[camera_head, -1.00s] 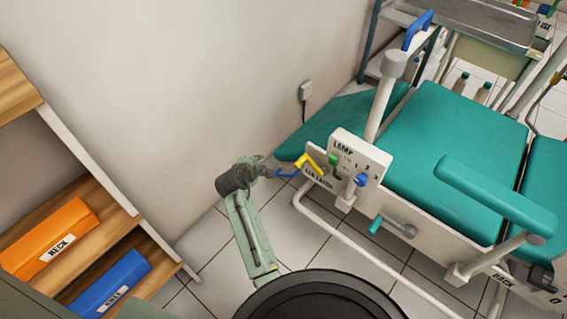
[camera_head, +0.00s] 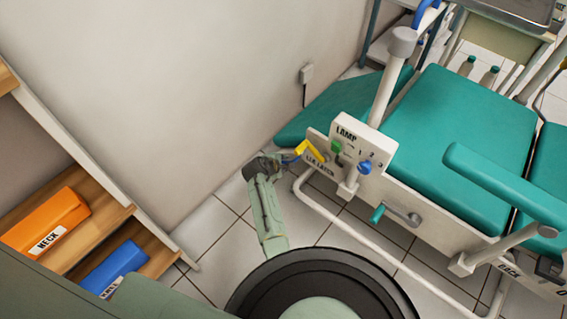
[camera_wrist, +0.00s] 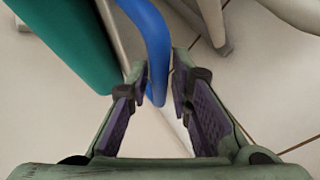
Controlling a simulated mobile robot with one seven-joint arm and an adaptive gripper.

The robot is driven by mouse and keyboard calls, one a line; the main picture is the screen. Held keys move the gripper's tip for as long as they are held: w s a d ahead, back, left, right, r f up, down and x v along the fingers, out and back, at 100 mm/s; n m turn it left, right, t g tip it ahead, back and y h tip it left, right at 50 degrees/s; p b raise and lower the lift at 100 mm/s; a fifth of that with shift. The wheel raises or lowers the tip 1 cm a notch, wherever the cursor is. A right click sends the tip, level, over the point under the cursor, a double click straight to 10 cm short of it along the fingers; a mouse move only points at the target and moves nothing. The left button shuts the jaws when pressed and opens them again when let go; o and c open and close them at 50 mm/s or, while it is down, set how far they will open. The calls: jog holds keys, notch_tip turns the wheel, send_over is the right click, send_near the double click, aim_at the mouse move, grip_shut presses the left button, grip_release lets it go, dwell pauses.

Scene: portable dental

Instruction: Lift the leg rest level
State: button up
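The teal leg rest (camera_head: 335,112) hangs sloping down at the chair's wall-side end. It also shows at the left of the wrist view (camera_wrist: 72,42). A blue handle (camera_wrist: 153,38) beside it reaches down between my gripper's fingers. My gripper (camera_wrist: 160,72) is open around the handle's end, with a finger on each side and no clear grip. In the head view my gripper (camera_head: 283,160) is beside the yellow latch lever (camera_head: 308,149) and its partly readable latch label. The handle is mostly hidden there.
A lamp panel (camera_head: 352,150) with green and blue knobs is right of the lever. A teal-gripped crank (camera_head: 378,213) and white base tube (camera_head: 345,236) are below. A shelf holds an orange NECK block (camera_head: 45,222) and a blue block (camera_head: 112,268). Tiled floor (camera_head: 215,235) is open.

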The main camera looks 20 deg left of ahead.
jog(key=shift+w, duration=0.15)
jog(key=shift+c, duration=0.2)
grip_shut()
dwell(0.5)
